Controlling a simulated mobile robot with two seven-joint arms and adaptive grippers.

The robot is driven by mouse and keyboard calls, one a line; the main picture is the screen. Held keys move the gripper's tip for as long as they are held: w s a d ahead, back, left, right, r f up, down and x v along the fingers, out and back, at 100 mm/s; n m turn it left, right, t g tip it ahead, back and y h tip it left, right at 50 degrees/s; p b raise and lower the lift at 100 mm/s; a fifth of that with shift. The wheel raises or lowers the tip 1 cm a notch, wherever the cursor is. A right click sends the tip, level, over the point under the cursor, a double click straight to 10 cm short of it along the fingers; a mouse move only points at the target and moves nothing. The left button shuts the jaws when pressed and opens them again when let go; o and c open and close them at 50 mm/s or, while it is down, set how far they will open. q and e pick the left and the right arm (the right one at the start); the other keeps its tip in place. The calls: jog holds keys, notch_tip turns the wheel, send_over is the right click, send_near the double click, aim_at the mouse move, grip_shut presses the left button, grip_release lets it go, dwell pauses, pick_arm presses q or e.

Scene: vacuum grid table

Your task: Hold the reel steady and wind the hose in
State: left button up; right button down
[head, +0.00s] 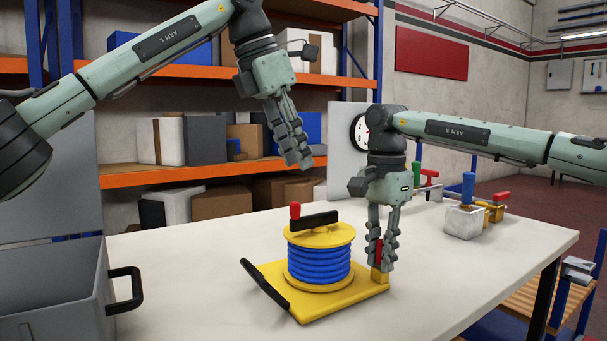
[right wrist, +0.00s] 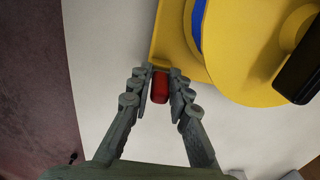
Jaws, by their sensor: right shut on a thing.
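The reel (head: 318,262) stands on the table with yellow flanges and blue hose (head: 318,268) wound in several turns. On top is a black crank arm (head: 312,221) with a red knob (head: 295,211) at its left end. The reel sits on a yellow base plate (head: 335,301). My right gripper (head: 381,260) points down at the base's right corner, shut on a red upright piece (right wrist: 160,87) there. Its fingertips flank that piece in the right wrist view (right wrist: 160,75). My left gripper (head: 295,160) hangs above the reel, apart from it; its finger gap is not clear.
A black bar handle (head: 264,285) rises at the base's left side. A grey bin (head: 50,295) with a black handle stands at the left. Clamps and a pale block (head: 464,222) sit at the table's back right. The table front (head: 420,310) is clear.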

dwell(0.4)
jog(key=c, duration=1.3)
grip_release()
jog(key=shift+a, duration=0.1)
jog(key=shift+c, duration=0.2)
jog(key=shift+r, duration=0.1)
